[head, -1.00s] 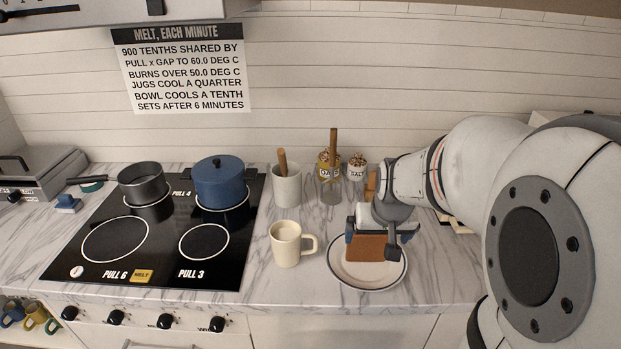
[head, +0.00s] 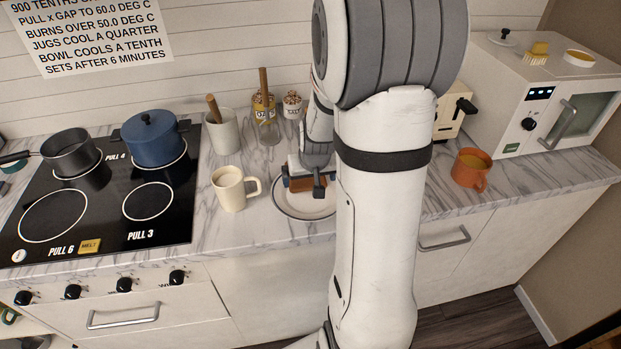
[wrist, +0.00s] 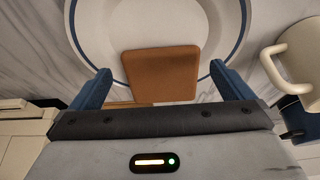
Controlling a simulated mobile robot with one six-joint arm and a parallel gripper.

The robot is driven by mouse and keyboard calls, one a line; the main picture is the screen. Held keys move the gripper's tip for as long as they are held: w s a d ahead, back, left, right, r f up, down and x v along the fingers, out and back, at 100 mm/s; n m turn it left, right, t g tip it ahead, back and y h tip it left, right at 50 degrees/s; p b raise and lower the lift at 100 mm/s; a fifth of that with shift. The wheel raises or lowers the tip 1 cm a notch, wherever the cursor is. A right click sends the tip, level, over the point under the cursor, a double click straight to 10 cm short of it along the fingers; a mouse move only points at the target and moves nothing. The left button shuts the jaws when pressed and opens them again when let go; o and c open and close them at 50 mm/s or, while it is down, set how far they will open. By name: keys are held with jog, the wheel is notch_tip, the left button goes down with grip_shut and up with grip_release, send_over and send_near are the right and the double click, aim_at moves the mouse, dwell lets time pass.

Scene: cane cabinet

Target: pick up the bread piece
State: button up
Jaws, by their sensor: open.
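The brown bread piece (wrist: 160,73) lies on a white plate with a blue rim (wrist: 216,15). In the head view, the bread piece (head: 309,185) shows only in part below my gripper, and my arm hides the right side of the plate (head: 290,207). My gripper (wrist: 160,88) is open, with its two blue fingers to the left and right of the bread piece in the wrist view. Neither finger visibly touches the bread. In the head view my gripper (head: 304,186) is low over the plate.
A cream mug (head: 230,190) stands just left of the plate. Behind are a utensil crock (head: 223,132) and jars (head: 292,106). An orange mug (head: 470,168), a toaster (head: 452,112) and a small oven (head: 540,100) are to the right. The stove with a blue pot (head: 153,140) is left.

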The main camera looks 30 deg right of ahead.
aim_at(309, 185)
jog(key=shift+x, duration=1.45)
jog(key=shift+f+b, duration=0.2)
jog(key=shift+b, duration=0.1)
jog(key=c, duration=0.7)
jog(key=shift+r, duration=0.1)
